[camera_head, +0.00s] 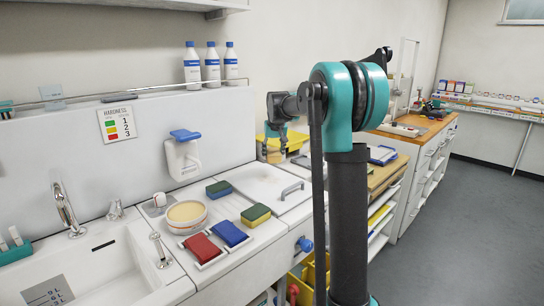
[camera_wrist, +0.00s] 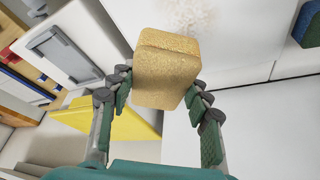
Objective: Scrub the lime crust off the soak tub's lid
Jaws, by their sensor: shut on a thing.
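My gripper (camera_wrist: 158,95) is shut on a tan sponge block (camera_wrist: 165,75), held between its two fingers in the wrist view. In the head view my gripper (camera_head: 274,145) hangs near the back wall, beyond the white lid (camera_head: 262,190). The lid lies flat in the counter. A pale, speckled crust patch (camera_wrist: 190,14) shows on a white surface just past the sponge in the wrist view. I cannot tell whether the sponge touches that surface. A grey handle (camera_head: 292,190) is at the lid's right side.
A blue-and-green sponge (camera_head: 218,189) and a yellow-and-green one (camera_head: 255,215) lie left of the lid. Red (camera_head: 202,249) and blue (camera_head: 230,233) pads and a round tub of paste (camera_head: 186,213) sit near the sink (camera_head: 105,265). A yellow bin (camera_head: 292,138) stands behind my gripper.

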